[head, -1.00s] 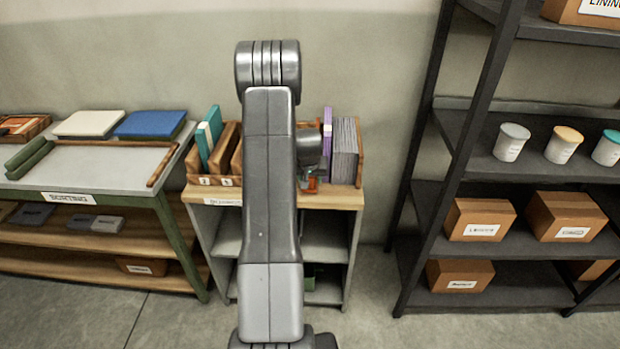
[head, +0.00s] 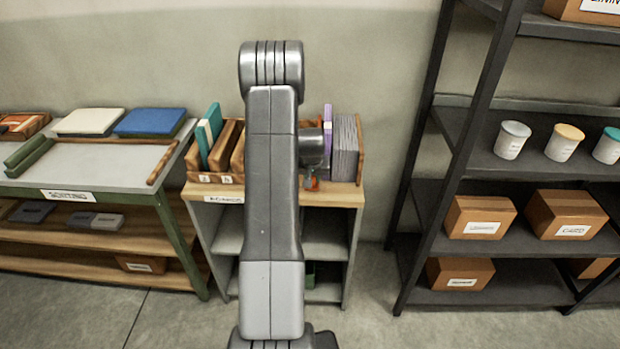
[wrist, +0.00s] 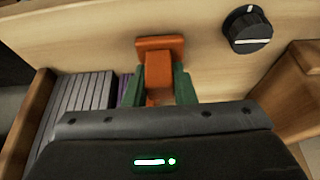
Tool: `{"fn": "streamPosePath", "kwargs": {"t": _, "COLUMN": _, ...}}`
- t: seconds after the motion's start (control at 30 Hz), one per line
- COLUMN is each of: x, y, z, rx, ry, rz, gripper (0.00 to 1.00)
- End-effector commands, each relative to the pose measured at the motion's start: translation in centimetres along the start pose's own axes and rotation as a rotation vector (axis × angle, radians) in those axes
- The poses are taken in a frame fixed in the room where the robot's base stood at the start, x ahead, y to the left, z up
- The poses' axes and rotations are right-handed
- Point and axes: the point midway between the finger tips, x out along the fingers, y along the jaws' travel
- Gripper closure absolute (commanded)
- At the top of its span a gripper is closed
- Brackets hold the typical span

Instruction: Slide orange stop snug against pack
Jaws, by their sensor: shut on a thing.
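The orange stop (wrist: 160,78) is in the wrist view, its wide end against a pale wooden board. The green fingers of my gripper (wrist: 160,90) are shut on it, one on each side. In the head view the orange stop (head: 312,184) shows as a small patch right of my arm. The pack of grey sheets (wrist: 82,98) stands upright left of the fingers in the wrist view, with a purple piece (wrist: 124,90) on its near side. The purple edge lies close to the left finger; whether the stop touches it is hidden. The grey pack (head: 346,148) also shows in the head view.
A black knob (wrist: 248,29) is on the board, right of the stop. Wooden end walls (head: 360,150) bound the rack. Teal and brown upright pieces (head: 209,135) stand at its left. A sorting table (head: 100,165) is left, a dark shelf (head: 480,185) right.

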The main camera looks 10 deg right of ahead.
Motion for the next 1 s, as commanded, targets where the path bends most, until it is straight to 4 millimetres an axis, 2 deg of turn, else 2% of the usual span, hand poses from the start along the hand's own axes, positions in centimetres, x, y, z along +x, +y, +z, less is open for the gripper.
{"fn": "streamPosePath", "kwargs": {"t": 0.1, "x": 0.2, "y": 1.4, "z": 0.0, "rx": 0.002, "ry": 0.001, "rz": 0.002, "gripper": 1.0}}
{"fn": "streamPosePath", "kwargs": {"t": 0.37, "x": 0.0, "y": 1.4, "z": 0.0, "rx": 0.0, "ry": 0.0, "rz": 0.001, "gripper": 1.0}}
{"fn": "streamPosePath", "kwargs": {"t": 0.4, "x": 0.0, "y": 1.4, "z": 0.0, "rx": 0.0, "ry": 0.0, "rz": 0.001, "gripper": 0.72}}
{"fn": "streamPosePath", "kwargs": {"t": 0.5, "x": 0.0, "y": 1.4, "z": 0.0, "rx": 0.0, "ry": 0.0, "rz": 0.001, "gripper": 0.55}}
{"fn": "streamPosePath", "kwargs": {"t": 0.83, "x": -0.2, "y": 1.4, "z": 0.0, "rx": 0.0, "ry": 0.001, "rz": 0.001, "gripper": 0.55}}
{"fn": "streamPosePath", "kwargs": {"t": 1.0, "x": -1.6, "y": 1.4, "z": -0.1, "rx": 0.0, "ry": 0.003, "rz": 0.001, "gripper": 0.55}}
